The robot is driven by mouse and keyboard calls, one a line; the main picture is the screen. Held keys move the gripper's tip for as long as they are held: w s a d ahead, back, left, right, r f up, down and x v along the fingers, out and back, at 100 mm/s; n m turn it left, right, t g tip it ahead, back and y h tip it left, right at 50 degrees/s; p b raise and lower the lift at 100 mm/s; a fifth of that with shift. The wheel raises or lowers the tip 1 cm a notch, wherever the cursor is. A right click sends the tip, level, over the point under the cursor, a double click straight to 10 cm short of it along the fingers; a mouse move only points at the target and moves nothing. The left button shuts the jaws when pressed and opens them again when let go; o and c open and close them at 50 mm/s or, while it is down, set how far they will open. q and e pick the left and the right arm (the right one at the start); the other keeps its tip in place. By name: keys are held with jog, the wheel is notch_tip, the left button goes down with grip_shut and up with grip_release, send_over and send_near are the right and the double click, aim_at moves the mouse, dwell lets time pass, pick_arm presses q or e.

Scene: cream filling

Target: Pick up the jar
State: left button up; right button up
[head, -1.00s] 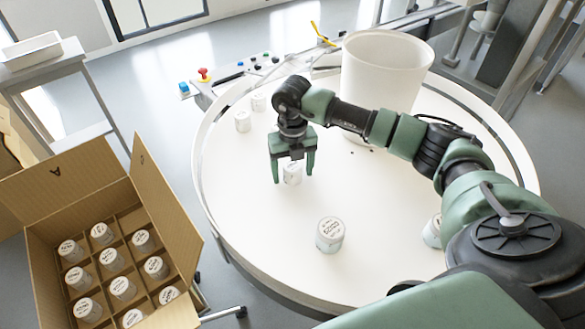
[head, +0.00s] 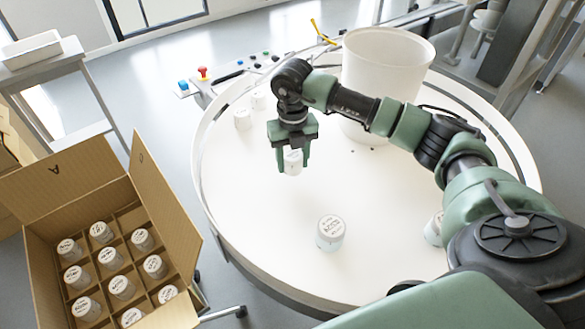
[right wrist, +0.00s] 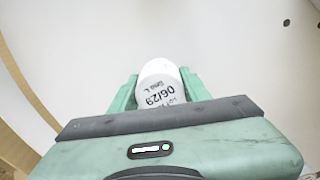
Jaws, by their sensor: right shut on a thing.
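A small white jar (head: 293,163) with dark print on its lid is between the fingers of my right gripper (head: 293,158). The gripper points down over the left half of the round white table (head: 270,215) and is shut on the jar. In the right wrist view the jar (right wrist: 161,86) sits between the two green fingers, with dark print on it. Whether its base is clear of the table is hard to tell. My left gripper is not in view.
Another jar (head: 330,232) stands nearer on the table, two more (head: 242,119) at its far left edge, and one (head: 433,229) partly behind my arm. A large white tub (head: 387,65) stands at the back. An open cardboard box (head: 40,262) with several jars in compartments is at left.

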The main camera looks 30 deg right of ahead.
aim_at(292, 154)
notch_tip(292, 154, up, 10)
jog(key=shift+w+f+b, duration=0.1)
jog(key=shift+b, duration=0.95)
notch_tip(292, 154, up, 7)
jog(key=shift+p, duration=0.35)
